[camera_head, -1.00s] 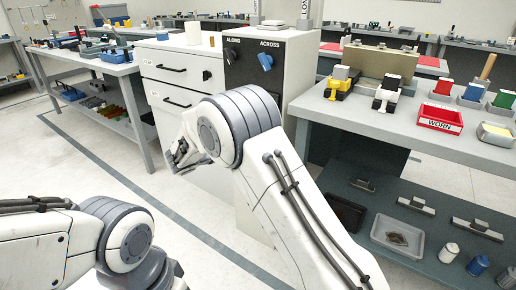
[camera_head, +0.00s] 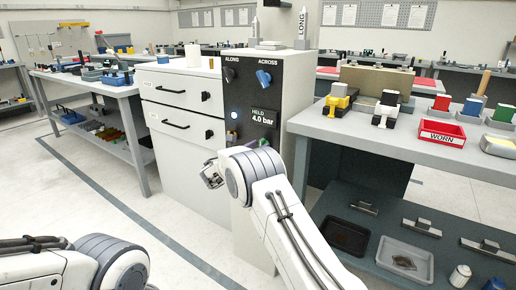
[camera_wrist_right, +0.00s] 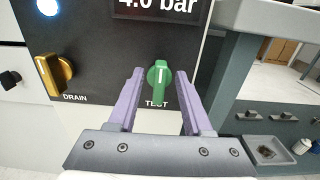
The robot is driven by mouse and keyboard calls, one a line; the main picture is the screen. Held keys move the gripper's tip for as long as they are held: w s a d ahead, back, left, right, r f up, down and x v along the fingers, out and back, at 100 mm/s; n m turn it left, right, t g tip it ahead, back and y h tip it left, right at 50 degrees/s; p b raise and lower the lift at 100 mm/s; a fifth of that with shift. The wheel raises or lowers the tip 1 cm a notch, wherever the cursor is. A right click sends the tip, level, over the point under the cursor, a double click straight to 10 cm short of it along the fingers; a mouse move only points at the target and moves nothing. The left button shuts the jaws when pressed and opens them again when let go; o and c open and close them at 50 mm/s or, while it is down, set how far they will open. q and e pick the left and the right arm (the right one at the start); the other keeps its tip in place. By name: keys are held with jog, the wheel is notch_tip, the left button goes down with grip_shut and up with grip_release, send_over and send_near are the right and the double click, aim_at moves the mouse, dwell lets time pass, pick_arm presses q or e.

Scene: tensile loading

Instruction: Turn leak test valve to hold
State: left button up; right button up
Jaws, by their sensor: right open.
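The leak test valve is a green knob (camera_wrist_right: 158,78) above the label TEST on the dark panel (camera_wrist_right: 100,70) in the right wrist view. Its white mark stands upright. My right gripper (camera_wrist_right: 158,88) is open, with one purple finger on each side of the knob; I cannot tell whether either touches it. In the head view my right arm hides most of this gripper. The display (camera_head: 263,117) above the valve reads HELD, 4.0 bar. My left gripper is out of view; only part of the left arm shows at lower left.
A gold DRAIN knob (camera_wrist_right: 54,74) is left of the valve, below a lit lamp (camera_wrist_right: 47,7). The ALONG knob (camera_head: 228,75) and blue ACROSS knob (camera_head: 264,77) are higher up. A bench (camera_head: 450,155) with a red WORN bin (camera_head: 441,133) stands at right.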

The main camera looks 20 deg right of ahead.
jog(key=shift+w+d, duration=0.1)
jog(key=shift+d, duration=0.05)
grip_shut()
jog(key=shift+f+m+b, duration=0.15)
jog(key=shift+m+b, duration=0.25)
jog(key=shift+b, duration=0.2)
jog(key=shift+s+d+f+m+b, duration=0.15)
jog(key=shift+s+f+m+b, duration=0.1)
jog(key=shift+m+b, duration=3.1)
jog(key=shift+s+d+f+m+b, duration=0.1)
jog(key=shift+s+f+m+b, duration=0.1)
jog(key=shift+m+b, duration=3.15)
jog(key=shift+s+d+f+m+b, duration=0.2)
jog(key=shift+m+b, duration=1.7)
jog(key=shift+b, duration=2.8)
